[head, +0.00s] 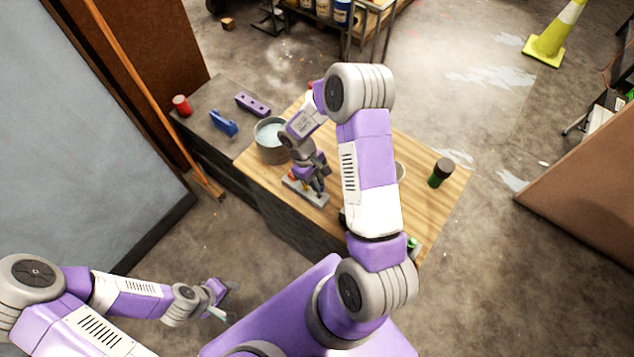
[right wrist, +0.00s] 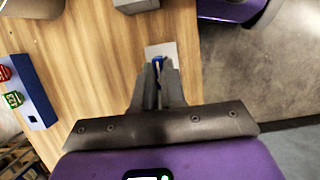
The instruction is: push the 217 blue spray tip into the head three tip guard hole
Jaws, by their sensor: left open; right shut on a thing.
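My right gripper (head: 314,186) points down over the wooden bench in the head view. In the right wrist view its fingers (right wrist: 158,82) are shut on a small blue spray tip (right wrist: 157,61), which shows only at the fingertips. A pale grey plate (right wrist: 161,48) lies just beyond and under the tip; contact cannot be told. In the head view a light grey base (head: 318,199) is below the gripper, partly covered by it. I cannot make out a head three guard hole. My left gripper (head: 222,301) is open and empty, low over the floor.
A dark blue rack (right wrist: 36,95) with red (right wrist: 4,73) and green (right wrist: 13,99) tips stands left in the wrist view. A pot (head: 271,150) is near the gripper. A dark can (head: 440,172) stands at the bench's right. A grey block (right wrist: 135,5) is at the wrist view's top.

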